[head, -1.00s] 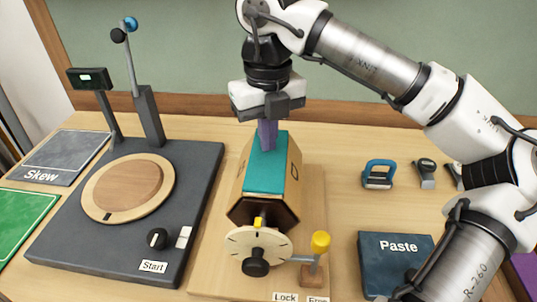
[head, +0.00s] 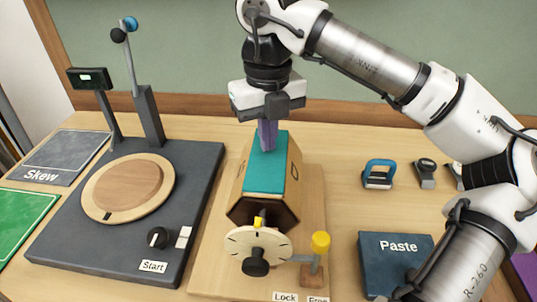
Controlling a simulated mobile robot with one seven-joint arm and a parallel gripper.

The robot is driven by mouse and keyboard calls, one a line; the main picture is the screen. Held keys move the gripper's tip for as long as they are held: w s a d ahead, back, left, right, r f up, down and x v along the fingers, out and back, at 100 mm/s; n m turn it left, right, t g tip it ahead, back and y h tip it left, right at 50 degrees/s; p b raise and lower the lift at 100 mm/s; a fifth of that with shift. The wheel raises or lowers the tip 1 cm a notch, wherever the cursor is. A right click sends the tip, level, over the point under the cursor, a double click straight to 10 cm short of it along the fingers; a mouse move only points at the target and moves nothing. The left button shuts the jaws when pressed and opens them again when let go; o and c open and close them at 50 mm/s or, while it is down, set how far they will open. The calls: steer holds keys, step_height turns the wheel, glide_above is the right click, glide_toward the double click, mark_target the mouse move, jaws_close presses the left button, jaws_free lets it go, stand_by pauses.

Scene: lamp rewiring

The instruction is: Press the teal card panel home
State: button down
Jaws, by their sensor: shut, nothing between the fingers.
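The teal card panel (head: 266,172) lies on the upper face of a wooden, many-sided lamp body (head: 292,190). The body lies along a wooden stand, with a round dial (head: 257,249) at its near end. My gripper (head: 267,146) points down over the far part of the panel. Its purple fingers are shut with nothing between them, and their tips appear to touch the panel. Whether the panel lies fully flush cannot be told. The fingers hide a little of the panel's far end.
A yellow-knobbed lever (head: 320,243) stands right of the dial, near Lock and Free labels. A dark turntable base (head: 75,235) is on the left. A Paste box (head: 395,262) and small clamp-like tools (head: 378,174) are on the right. Bare table lies between stand and tools.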

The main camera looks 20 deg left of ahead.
mark_target(268, 156)
steer(key=shift+f+b, duration=0.9)
steer(key=shift+f, duration=0.2)
stand_by(1.0)
steer(key=shift+r+p, duration=2.55)
steer(key=shift+r, duration=1.1)
